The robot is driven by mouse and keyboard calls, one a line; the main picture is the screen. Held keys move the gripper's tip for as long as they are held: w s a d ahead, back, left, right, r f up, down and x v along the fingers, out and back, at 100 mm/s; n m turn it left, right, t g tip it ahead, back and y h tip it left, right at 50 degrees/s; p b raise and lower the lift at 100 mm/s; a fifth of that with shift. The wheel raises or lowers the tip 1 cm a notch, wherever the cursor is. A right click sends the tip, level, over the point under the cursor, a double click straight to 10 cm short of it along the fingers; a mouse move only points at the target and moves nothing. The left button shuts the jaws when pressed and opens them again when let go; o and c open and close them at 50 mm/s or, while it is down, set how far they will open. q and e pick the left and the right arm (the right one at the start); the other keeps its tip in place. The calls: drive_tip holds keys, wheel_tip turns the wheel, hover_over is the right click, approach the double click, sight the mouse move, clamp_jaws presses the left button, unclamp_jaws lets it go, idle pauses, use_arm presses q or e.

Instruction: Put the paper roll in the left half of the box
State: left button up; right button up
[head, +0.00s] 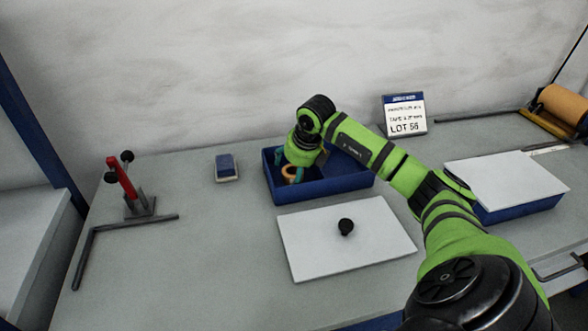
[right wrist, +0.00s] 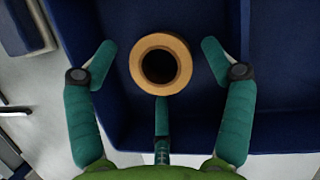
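The blue box (head: 340,185) stands on the table at the middle of the head view. The paper roll (head: 290,174), a tan ring with a dark hollow core, is in the left half of the box. In the right wrist view the roll (right wrist: 137,64) stands on end, its open core facing the camera. My right gripper (right wrist: 158,58) reaches down into the box. Its teal fingers are spread on either side of the roll, with a visible gap on each side. The arm hides part of the box in the head view. My left gripper is not in view.
A white board (head: 300,255) with a black knob lies in front of the box. A second blue box (head: 520,208) under a white panel (head: 500,180) is at right. A blue-topped block (head: 226,168), a red-handled stand (head: 124,180) and a LOT 56 sign (head: 404,115) stand around.

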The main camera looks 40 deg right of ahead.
drive_tip(key=b+v, duration=0.1)
drive_tip(key=v, duration=1.1)
drive_tip(key=shift+a+r, duration=0.15)
